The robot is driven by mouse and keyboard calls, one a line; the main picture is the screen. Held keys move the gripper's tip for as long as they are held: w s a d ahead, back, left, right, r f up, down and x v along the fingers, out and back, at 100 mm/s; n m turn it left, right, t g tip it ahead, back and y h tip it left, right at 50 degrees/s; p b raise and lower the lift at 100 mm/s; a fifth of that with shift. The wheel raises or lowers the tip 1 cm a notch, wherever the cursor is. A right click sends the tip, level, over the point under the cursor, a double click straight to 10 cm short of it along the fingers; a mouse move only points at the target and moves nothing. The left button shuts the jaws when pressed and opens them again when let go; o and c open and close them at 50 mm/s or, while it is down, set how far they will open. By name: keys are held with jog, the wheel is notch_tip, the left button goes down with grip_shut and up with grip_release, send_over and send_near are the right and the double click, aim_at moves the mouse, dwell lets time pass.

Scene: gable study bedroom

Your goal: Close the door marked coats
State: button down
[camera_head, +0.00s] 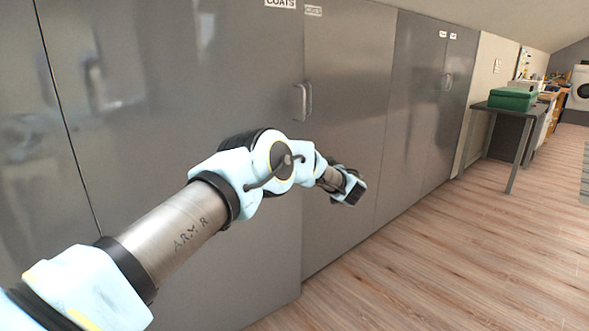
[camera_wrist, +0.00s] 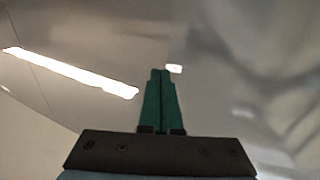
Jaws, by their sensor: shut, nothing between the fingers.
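The door marked coats (camera_head: 200,130) is the wide grey cabinet door at left in the head view, with its white COATS label (camera_head: 281,3) at the top edge. Its upright bar handle (camera_head: 300,102) is near its right edge. Its lower right corner stands slightly forward of the neighbouring door's bottom edge, so it looks a little ajar. My gripper (camera_wrist: 161,72) shows in the wrist view with its green fingers together and nothing between them. In the head view my arm crosses in front of the coats door, and the wrist is before the neighbouring door, fingertips not clear.
The neighbouring grey door (camera_head: 345,100) has its own handle (camera_head: 308,97) and a label (camera_head: 313,11). More grey doors (camera_head: 425,110) follow to the right. A dark table (camera_head: 500,107) with a green box (camera_head: 512,98) stands beyond. The wooden floor (camera_head: 450,260) is clear.

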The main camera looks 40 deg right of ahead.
jog(key=s+a, duration=0.1)
jog(key=s, duration=0.7)
jog(key=w+a+r+m+g+h+p, duration=0.3)
jog(key=a+m+p, duration=0.35)
jog(key=m, duration=0.55)
jog(key=w+a+r+m+g+h+p, duration=0.1)
jog(key=a+r+m+g+h+p, duration=0.2)
jog(key=a+m+p, duration=0.65)
jog(key=w+d+f+m+h, duration=0.1)
jog(key=w+d+m, duration=0.1)
jog(key=w+d, duration=0.8)
jog(key=shift+d+f, duration=0.35)
jog(key=shift+d, duration=0.45)
jog(key=shift+m, duration=0.25)
